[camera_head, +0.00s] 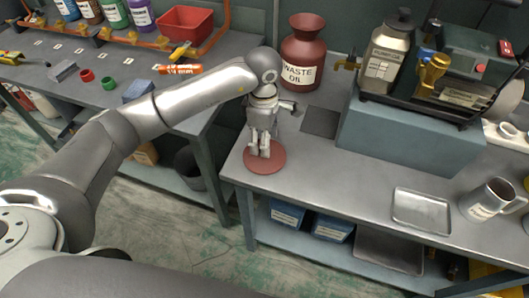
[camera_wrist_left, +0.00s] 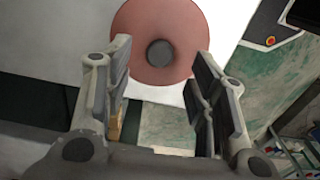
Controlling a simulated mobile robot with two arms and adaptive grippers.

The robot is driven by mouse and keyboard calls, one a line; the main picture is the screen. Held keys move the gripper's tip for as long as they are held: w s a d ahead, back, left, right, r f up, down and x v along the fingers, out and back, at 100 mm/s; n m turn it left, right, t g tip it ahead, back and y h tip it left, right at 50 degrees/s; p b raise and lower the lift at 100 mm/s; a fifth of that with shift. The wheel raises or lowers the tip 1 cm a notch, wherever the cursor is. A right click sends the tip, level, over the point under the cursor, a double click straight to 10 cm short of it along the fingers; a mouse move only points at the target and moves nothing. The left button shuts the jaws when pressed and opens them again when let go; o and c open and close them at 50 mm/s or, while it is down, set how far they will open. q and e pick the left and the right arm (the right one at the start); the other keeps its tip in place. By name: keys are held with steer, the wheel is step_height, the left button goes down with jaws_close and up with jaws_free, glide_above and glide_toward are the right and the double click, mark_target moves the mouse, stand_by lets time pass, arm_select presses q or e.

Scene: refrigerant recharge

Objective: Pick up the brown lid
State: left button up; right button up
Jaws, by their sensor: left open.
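The brown lid (camera_head: 272,162) is a flat reddish-brown disc lying on the grey workbench near its front left corner. My left gripper (camera_head: 259,155) points down just above the lid and hides part of it. In the left wrist view the lid (camera_wrist_left: 160,20) is ahead of the fingers, with a dark round knob (camera_wrist_left: 160,53) at its middle. My left gripper (camera_wrist_left: 158,85) is open there, one finger on each side of the picture, with nothing between the tips. The knob is in line with the gap. The right gripper does not show.
A brown waste oil jar (camera_head: 303,55) stands behind the lid. A blue-grey box (camera_head: 400,135) carries the machine at the right. A metal tray (camera_head: 421,212) and a mug (camera_head: 488,200) are further right. The bench top right of the lid is clear.

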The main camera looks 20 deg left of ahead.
arm_select(q)
steer(key=f, duration=0.4)
steer(key=shift+d+f+p, duration=0.1)
steer(key=shift+d+p, duration=0.1)
steer(key=shift+p, duration=0.2)
steer(key=c, duration=1.1)
steer(key=shift+w+r, duration=0.1)
steer(key=shift+r, duration=0.1)
